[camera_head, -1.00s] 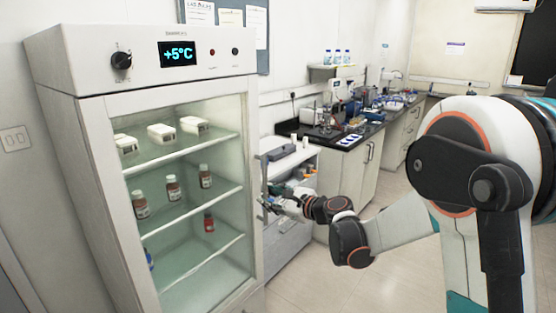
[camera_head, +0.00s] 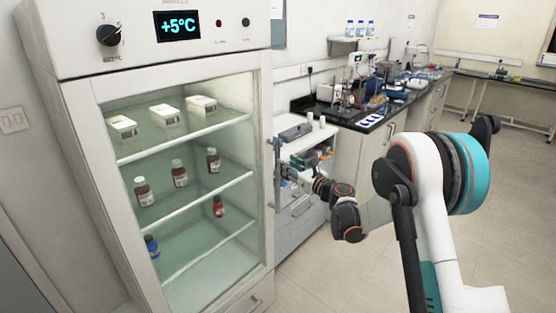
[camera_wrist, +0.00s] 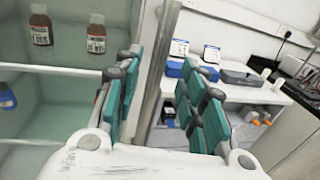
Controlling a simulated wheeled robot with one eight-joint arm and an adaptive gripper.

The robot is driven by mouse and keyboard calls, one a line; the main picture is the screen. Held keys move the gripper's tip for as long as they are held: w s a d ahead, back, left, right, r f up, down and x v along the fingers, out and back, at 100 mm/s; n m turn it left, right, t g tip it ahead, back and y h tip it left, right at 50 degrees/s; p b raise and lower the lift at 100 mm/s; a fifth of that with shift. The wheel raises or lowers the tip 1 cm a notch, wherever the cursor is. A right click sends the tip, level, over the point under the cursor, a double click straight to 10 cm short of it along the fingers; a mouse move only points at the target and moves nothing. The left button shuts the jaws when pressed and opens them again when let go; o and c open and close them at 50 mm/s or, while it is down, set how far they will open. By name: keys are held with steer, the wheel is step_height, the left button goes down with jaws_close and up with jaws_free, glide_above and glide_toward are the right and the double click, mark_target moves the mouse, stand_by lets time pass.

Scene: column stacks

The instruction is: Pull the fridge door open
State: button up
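The fridge (camera_head: 185,60) stands at the left with its glass door (camera_head: 168,180) shut as far as I can see. A vertical grey bar handle (camera_head: 277,172) runs along the door's right edge. In the wrist view the handle (camera_wrist: 158,75) stands upright between my two fingers. My gripper (camera_head: 287,172) is at the handle's middle height, at the right side of the door. Its teal finger pads (camera_wrist: 160,108) are wide apart, with visible gaps on both sides of the bar. Whether the bar lies fully between the pads in depth is hard to tell.
Inside the fridge are white boxes (camera_head: 165,115) and several bottles (camera_head: 180,173). A white cabinet (camera_head: 302,215) with items on top stands close behind my gripper. A dark-topped bench (camera_head: 350,112) runs along the back. The floor (camera_head: 335,270) in front is clear.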

mark_target(277, 157)
steer(key=b+x, duration=0.1)
steer(key=x, duration=0.6)
steer(key=shift+a, duration=0.1)
steer(key=shift+c, duration=0.2)
jaws_close()
